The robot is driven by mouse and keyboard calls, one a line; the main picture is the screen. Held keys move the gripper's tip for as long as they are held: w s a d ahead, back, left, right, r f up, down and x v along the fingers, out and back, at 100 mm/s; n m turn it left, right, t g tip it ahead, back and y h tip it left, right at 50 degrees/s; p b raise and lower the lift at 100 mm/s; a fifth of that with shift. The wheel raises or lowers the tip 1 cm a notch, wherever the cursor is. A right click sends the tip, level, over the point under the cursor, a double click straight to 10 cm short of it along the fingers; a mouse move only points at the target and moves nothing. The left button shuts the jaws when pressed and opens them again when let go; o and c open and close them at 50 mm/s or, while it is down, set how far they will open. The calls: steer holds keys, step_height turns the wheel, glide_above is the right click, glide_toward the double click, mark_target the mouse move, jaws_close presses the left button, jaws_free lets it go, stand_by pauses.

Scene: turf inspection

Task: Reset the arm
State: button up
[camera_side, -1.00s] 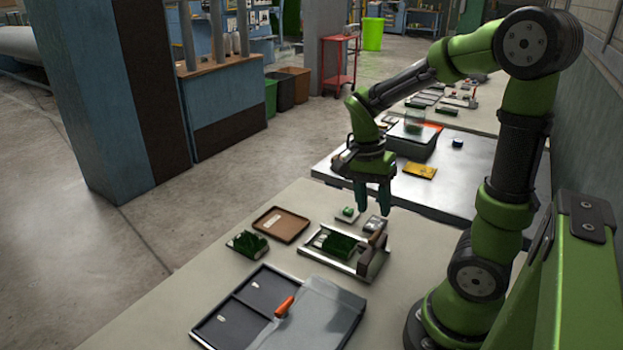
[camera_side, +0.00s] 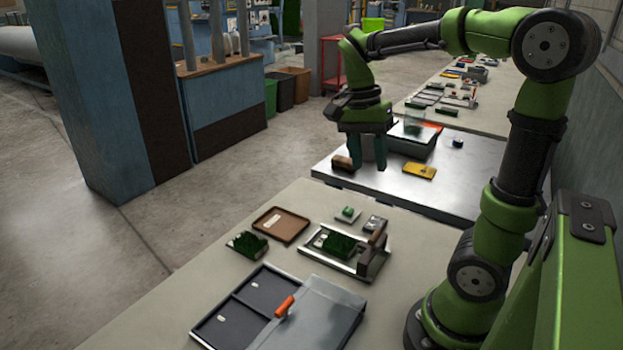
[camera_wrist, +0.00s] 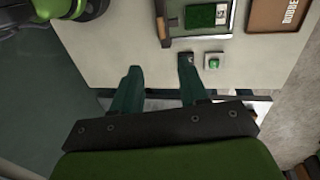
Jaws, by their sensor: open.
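My gripper (camera_side: 367,152) is open and empty in the side view. It hangs with its fingers down, above the far edge of the near table and the start of the metal table behind it. In the wrist view the two green fingers (camera_wrist: 160,92) stand apart with nothing between them. Below it on the near table are a metal fixture (camera_side: 350,250) holding a green turf sample (camera_side: 334,240), and a small block with a green button (camera_side: 347,214). The button block also shows in the wrist view (camera_wrist: 214,61), beyond the right finger.
A brown tray (camera_side: 281,224) and a loose turf piece (camera_side: 247,243) lie on the near table. A dark two-part case (camera_side: 237,322) with an orange handle (camera_side: 285,306) is in front. A grey bin (camera_side: 412,146) and a yellow item (camera_side: 419,170) are on the metal table.

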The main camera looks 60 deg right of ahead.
steer(key=s+a+n+t+y, duration=0.1)
steer(key=a+n+t+y, duration=0.1)
steer(key=a+n+t, duration=0.7)
steer(key=a+n, duration=0.4)
steer(key=a, duration=0.2)
steer(key=shift+n, duration=0.3)
